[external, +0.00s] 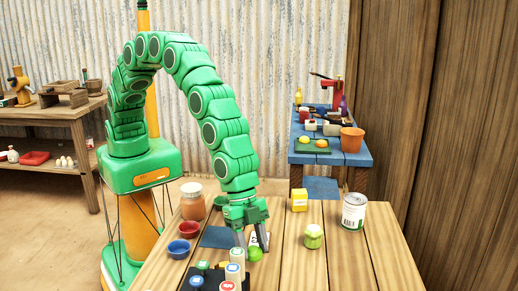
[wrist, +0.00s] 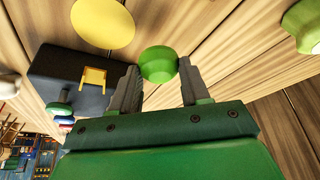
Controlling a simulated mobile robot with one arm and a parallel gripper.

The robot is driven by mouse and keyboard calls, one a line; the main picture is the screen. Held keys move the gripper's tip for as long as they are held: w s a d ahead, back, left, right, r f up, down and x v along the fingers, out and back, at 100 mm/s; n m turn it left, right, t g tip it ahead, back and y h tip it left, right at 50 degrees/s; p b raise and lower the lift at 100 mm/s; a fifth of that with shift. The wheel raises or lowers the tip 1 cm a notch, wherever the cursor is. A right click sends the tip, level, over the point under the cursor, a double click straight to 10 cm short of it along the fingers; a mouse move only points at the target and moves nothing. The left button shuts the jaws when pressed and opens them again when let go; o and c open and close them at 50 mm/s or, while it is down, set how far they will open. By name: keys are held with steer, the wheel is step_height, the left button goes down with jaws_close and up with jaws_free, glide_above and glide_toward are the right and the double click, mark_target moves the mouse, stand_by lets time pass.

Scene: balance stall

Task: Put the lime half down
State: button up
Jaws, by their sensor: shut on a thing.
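The lime half (external: 256,254) is a small green rounded piece at the tips of my gripper (external: 252,243) in the external view. My gripper points down over the wooden table. In the wrist view the lime half (wrist: 158,65) sits between the two grey fingers of my gripper (wrist: 160,84), which are shut on it. Its flat side and the gap between it and the table cannot be made out.
Capped containers (external: 236,257) stand close by at the front.

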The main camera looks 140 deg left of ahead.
mark_target(255, 260)
steer(key=shift+w+f, duration=0.45)
steer(key=shift+f, duration=1.55)
steer(key=shift+f, duration=0.1)
steer(key=o, duration=1.1)
steer(key=shift+v, duration=1.15)
steer(key=v, duration=1)
